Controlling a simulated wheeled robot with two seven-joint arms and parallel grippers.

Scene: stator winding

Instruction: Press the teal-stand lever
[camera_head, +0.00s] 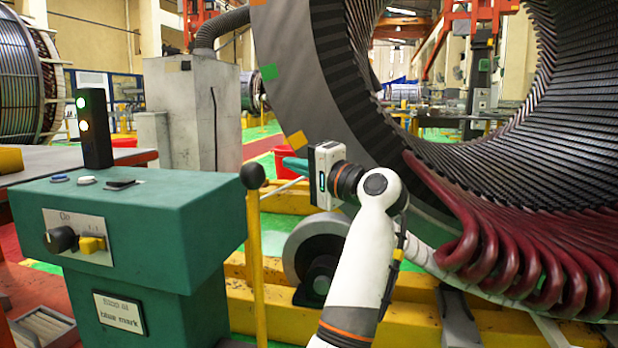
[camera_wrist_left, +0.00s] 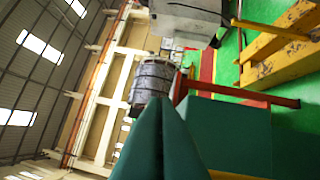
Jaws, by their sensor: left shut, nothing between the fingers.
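The teal stand (camera_head: 130,215) is at the left in the head view, with a dial and yellow switch on its front. Its lever (camera_head: 257,265) is an upright yellow rod with a black ball knob (camera_head: 253,176), beside the stand's right side. My left gripper (camera_head: 285,163) has teal fingers pointing left. They are shut and empty, to the right of the knob and slightly higher in the picture, apart from it. In the left wrist view the shut fingers (camera_wrist_left: 162,102) fill the lower middle, and part of the teal stand (camera_wrist_left: 240,135) shows at right. My right gripper is out of view.
The large stator (camera_head: 330,75) with dark red coils (camera_head: 500,240) stands close behind and right of my left arm. A yellow base beam (camera_head: 400,315) and a grey roller (camera_head: 312,245) lie below. A black signal light (camera_head: 94,128) stands on the teal stand.

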